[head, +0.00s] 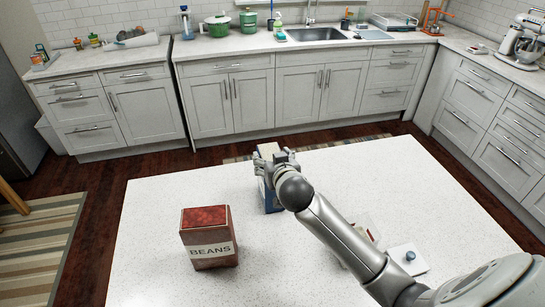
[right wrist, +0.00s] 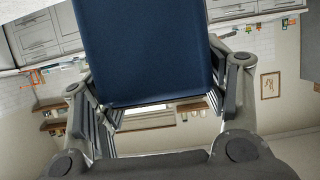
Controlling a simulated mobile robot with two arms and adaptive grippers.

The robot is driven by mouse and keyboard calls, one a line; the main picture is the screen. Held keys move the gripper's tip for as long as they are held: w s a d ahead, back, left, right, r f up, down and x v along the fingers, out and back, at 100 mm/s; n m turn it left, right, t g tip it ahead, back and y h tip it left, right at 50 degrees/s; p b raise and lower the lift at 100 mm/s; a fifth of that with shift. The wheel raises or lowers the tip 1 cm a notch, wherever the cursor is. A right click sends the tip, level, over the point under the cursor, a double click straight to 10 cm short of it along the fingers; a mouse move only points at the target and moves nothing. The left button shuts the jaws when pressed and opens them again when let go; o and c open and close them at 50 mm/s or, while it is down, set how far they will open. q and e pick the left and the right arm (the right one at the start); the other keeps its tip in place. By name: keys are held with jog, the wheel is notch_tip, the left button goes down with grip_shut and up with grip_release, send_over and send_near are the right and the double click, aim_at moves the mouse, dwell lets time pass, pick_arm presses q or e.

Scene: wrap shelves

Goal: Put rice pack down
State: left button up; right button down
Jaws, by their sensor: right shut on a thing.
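A blue pack with a pale top (head: 268,197), which looks like the rice pack, is over the white island counter (head: 160,270). It is upright and mostly hidden behind my right gripper (head: 273,160) in the head view. My right gripper is shut on it, with one finger on each side. In the right wrist view the plain blue face of the pack (right wrist: 145,50) fills the space between the fingers. I cannot tell whether its bottom touches the counter. My left gripper is not in view.
A red-brown BEANS pack (head: 208,238) stands on the island to the left of the blue pack. A white item with a blue knob (head: 410,257) lies at the right, by my arm. The island's left and far right parts are clear.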

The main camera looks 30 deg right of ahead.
jog(key=c, duration=0.7)
grip_release()
jog(key=shift+a+f, duration=0.1)
jog(key=shift+f, duration=0.05)
jog(key=o, duration=0.4)
jog(key=shift+o, duration=0.2)
jog(key=shift+r, duration=0.25)
jog(key=shift+s+a, duration=0.1)
jog(key=shift+s, duration=0.25)
jog(key=b+v, duration=0.2)
jog(key=v, duration=0.9)
jog(key=shift+s, duration=0.2)
jog(key=shift+r, duration=0.1)
